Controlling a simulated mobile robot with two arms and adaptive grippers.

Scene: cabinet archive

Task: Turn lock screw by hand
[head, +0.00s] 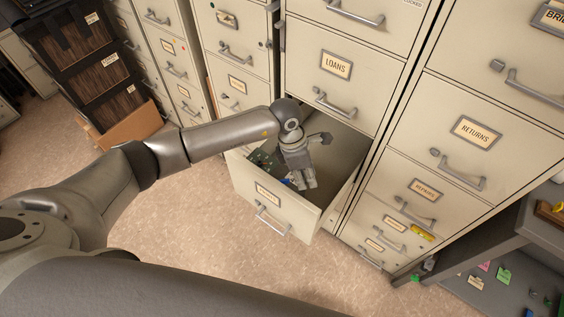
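My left arm reaches in from the left, and my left gripper (305,182) points down into an open cabinet drawer (268,206). The fingertips are small and close to the drawer's contents, so I cannot tell whether they are open or shut, or touching anything. A green circuit board (262,158) and small blue and dark parts lie in the drawer, left of the gripper. I cannot make out a lock screw; it may be hidden by the gripper or too small to see. My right gripper is out of view.
Closed drawers surround the open one, including the LOANS drawer (337,68) above and the RETURNS drawer (470,135) to the right, with protruding handles. A cardboard box (128,127) stands on the floor at left. The floor in front is clear.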

